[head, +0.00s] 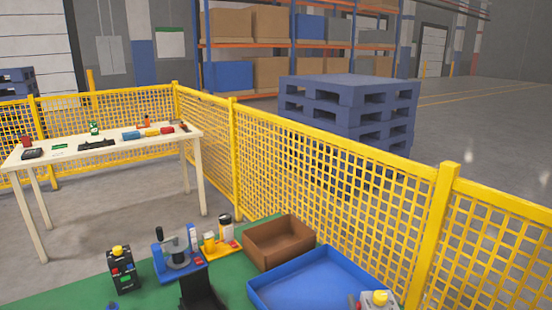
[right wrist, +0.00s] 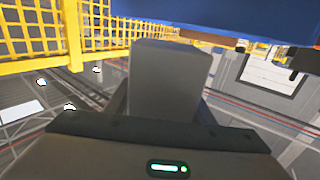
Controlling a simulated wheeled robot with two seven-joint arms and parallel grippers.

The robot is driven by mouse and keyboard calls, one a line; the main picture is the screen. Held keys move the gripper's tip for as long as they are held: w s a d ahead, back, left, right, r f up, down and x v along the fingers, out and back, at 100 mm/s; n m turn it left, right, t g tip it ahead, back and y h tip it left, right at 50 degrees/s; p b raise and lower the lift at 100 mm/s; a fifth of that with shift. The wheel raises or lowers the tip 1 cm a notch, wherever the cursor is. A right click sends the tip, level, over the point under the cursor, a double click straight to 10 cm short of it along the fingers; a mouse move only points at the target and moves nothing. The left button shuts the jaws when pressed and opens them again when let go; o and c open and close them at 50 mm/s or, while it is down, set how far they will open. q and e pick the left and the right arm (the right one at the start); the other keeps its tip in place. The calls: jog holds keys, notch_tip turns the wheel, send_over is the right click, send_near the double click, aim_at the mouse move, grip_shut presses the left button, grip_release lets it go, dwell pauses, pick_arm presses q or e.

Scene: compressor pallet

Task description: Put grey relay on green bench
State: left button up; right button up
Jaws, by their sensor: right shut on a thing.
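My right gripper (right wrist: 165,108) is shut on a plain grey block, the grey relay (right wrist: 170,75), which stands between its dark fingers in the right wrist view. I cannot make out the relay there. The green bench (head: 75,293) fills the lower left and middle of the head view; whether the relay touches it cannot be told. My left gripper is not in view.
On the bench are a black button box (head: 122,270), the blue fixture (head: 186,271) with a grey disc, a brown bin (head: 290,256) and a blue tray (head: 262,291). A yellow mesh fence (head: 330,195) runs behind. A white table (head: 70,158) with small parts stands far left.

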jog(key=shift+s+d+f, duration=0.1)
jog(key=shift+s+d, duration=0.05)
jog(key=shift+d, duration=0.15)
jog(key=shift+s+f, duration=0.25)
jog(key=shift+s, duration=0.2)
jog(key=s+f, duration=0.3)
jog(key=s, duration=0.5)
jog(key=shift+s, duration=0.35)
